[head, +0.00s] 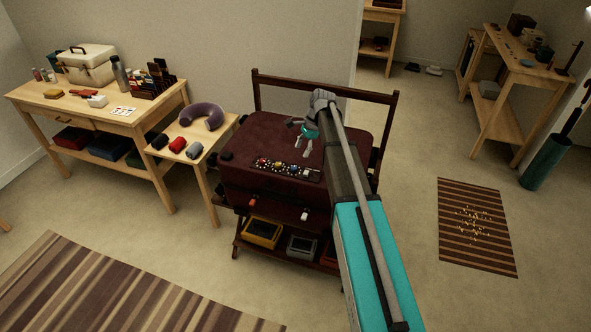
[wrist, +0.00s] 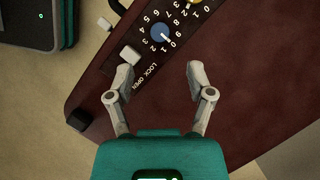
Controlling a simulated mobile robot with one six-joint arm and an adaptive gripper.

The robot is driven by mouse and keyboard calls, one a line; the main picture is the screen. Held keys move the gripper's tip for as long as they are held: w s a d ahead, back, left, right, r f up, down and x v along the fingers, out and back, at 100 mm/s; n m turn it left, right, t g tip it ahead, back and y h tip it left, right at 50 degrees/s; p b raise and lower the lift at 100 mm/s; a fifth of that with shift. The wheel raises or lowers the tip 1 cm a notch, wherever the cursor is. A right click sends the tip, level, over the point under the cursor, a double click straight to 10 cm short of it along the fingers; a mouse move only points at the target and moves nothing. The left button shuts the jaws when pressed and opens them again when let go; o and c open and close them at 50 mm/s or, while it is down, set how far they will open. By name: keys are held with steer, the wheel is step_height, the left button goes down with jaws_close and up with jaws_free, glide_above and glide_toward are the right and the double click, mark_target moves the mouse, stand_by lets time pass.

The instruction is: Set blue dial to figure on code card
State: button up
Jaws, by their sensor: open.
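The blue dial (wrist: 160,32) sits on the dark lock panel (head: 285,170) on top of the maroon suitcase (head: 250,150). Figures ring the dial, and its white mark points roughly at 0, toward the lower right in the wrist view. My gripper (wrist: 160,70) is open and empty above the suitcase, its fingertips just below the dial in that picture. In the head view my gripper (head: 302,148) hangs behind the panel. A white card with coloured marks (head: 123,112) lies on the left table; it may be the code card, but its figures are too small to read.
A yellow dial (wrist: 195,2) is beside the blue one. A pale slider (wrist: 130,54) is near the words LOCK OPEN. The suitcase lies on a dark wooden rack (head: 254,90). A small table (head: 212,160) with a neck pillow (head: 201,117) stands at its left.

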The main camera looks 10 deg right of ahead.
mark_target(294, 167)
steer(key=shift+b+x, duration=3.1)
steer(key=shift+x, duration=0.6)
steer(key=shift+c, duration=0.2)
jaws_close()
